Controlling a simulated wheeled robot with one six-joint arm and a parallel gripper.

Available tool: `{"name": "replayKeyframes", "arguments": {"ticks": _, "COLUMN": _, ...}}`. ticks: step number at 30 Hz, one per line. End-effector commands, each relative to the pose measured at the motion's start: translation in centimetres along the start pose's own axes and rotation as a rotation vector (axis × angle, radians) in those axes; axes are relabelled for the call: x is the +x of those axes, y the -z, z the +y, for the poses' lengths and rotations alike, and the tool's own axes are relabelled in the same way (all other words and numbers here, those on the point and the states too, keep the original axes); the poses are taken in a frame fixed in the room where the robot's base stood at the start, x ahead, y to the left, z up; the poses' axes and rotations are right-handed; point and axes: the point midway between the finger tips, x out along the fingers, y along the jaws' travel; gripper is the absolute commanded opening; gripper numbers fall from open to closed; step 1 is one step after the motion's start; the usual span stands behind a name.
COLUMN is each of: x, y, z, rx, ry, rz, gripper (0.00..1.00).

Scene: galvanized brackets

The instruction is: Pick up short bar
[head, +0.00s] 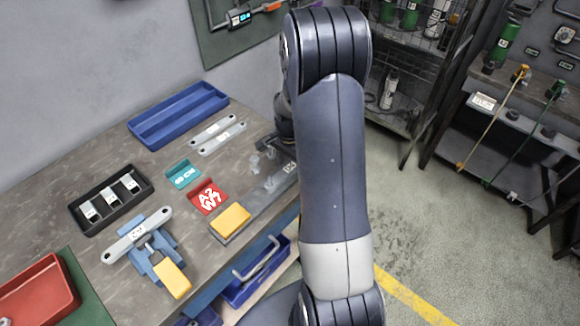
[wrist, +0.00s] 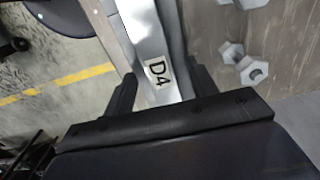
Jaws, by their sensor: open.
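A grey metal bar labelled D4 (wrist: 142,40) runs between the two black fingers of my gripper (wrist: 162,75) in the wrist view. The fingers stand apart on either side of the bar; I cannot tell whether they touch it. In the head view the D4 label (head: 291,167) shows at the bench's right edge, next to my arm, which hides part of that area. Two pale bars (head: 222,138) lie side by side near the blue tray. Another pale bar (head: 136,235) lies across a blue fixture. No label reads "short bar".
Floor is open right of the bench.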

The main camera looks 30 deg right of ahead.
Motion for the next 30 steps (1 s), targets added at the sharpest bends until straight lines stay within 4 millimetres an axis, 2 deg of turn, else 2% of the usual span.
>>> {"name": "replayKeyframes", "arguments": {"ticks": 8, "x": 0.26, "y": 0.0, "z": -0.02, "rx": 0.0, "ry": 0.001, "rz": 0.001, "gripper": 0.54}}
{"name": "replayKeyframes", "arguments": {"ticks": 27, "x": 0.22, "y": 0.0, "z": -0.03, "rx": 0.0, "ry": 0.001, "rz": 0.001, "gripper": 0.01}}
{"name": "replayKeyframes", "arguments": {"ticks": 30, "x": 0.19, "y": 0.01, "z": -0.05, "rx": 0.0, "ry": 0.001, "rz": 0.001, "gripper": 0.0}}
